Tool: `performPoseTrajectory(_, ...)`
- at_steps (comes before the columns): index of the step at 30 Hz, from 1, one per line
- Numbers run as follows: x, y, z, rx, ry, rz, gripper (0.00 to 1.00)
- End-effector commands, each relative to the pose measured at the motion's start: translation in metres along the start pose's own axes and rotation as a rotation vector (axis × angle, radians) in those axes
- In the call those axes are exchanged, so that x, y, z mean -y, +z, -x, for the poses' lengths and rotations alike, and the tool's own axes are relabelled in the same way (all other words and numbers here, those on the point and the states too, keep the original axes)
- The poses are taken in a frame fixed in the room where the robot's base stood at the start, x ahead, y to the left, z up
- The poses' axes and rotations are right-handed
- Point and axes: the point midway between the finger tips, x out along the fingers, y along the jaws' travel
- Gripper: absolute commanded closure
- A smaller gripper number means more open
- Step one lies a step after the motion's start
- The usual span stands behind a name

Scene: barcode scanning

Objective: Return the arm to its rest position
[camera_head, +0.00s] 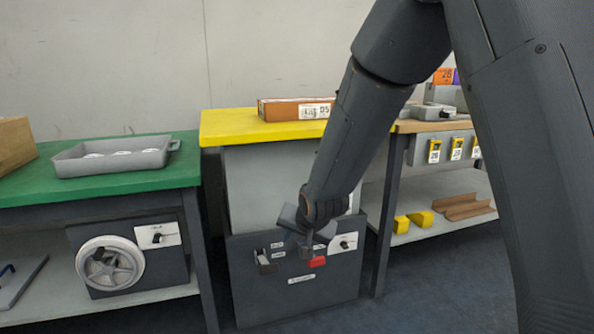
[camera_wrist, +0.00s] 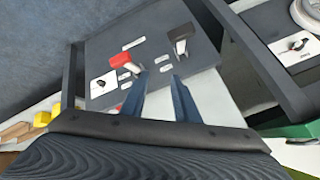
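My arm (camera_head: 352,125) reaches down from the upper right in the head view, bent at the elbow. My gripper (camera_head: 304,248) hangs in front of the dark control box (camera_head: 338,284) under the yellow table. In the wrist view my gripper (camera_wrist: 159,76) has its two fingers apart with nothing between them. The box's red-handled lever (camera_wrist: 119,61) is just left of the fingers there, and its black-handled lever (camera_wrist: 181,38) is beyond them to the right. I cannot tell whether a fingertip touches the red lever.
A brown box with a barcode label (camera_head: 290,109) lies on the yellow table (camera_head: 228,127). A grey tray (camera_head: 70,168) sits on the green table (camera_head: 30,190). A handwheel (camera_head: 110,263) is below it. Yellow blocks (camera_head: 421,219) lie on the right lower shelf. The wall behind is bare.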

Motion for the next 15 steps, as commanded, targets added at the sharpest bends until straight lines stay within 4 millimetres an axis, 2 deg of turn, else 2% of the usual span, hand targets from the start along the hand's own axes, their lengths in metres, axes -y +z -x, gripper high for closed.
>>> performPoseTrajectory(1,0.009,0.016,0.022,0.036,0.009,0.049,0.72)
performPoseTrajectory(6,0.02,0.079,0.09,0.191,0.046,0.218,0.72)
performPoseTrajectory(12,0.017,0.156,0.17,0.381,0.05,0.416,0.72)
performPoseTrajectory(15,0.011,0.185,0.2,0.457,0.041,0.492,0.72)
